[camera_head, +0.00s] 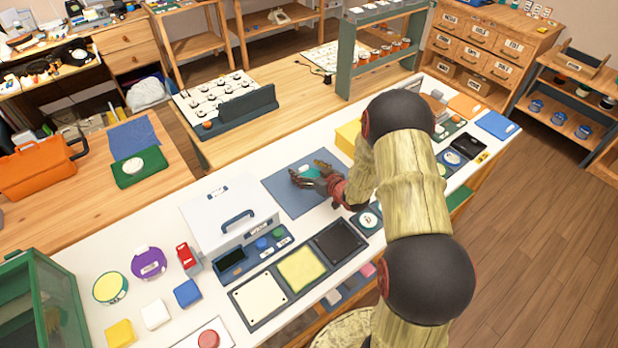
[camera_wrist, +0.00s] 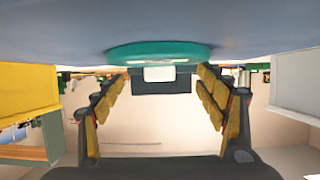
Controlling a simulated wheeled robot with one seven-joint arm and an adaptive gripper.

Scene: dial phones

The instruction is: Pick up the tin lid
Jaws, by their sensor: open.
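A teal round lid (camera_head: 305,171) lies on a blue-grey mat (camera_head: 283,197) on the white-topped bench, partly hidden by my gripper. In the wrist view, which looks upside down, the teal lid (camera_wrist: 160,52) sits flat against the mat (camera_wrist: 50,32) at the top. It has a pale label on its edge. My gripper (camera_head: 308,180) is low over the mat beside the lid. In the wrist view, my gripper's (camera_wrist: 160,82) two fingers stand wide apart, with the lid beyond their tips, and nothing is held. I cannot tell whether the fingers touch the lid.
A white box with a dark handle (camera_head: 228,215) stands left of the mat. A yellow block (camera_head: 347,136) is behind it, to the right. A dark-framed row of square pads (camera_head: 300,271) lies in front. Purple (camera_head: 148,262) and yellow (camera_head: 110,288) round lids lie farther left.

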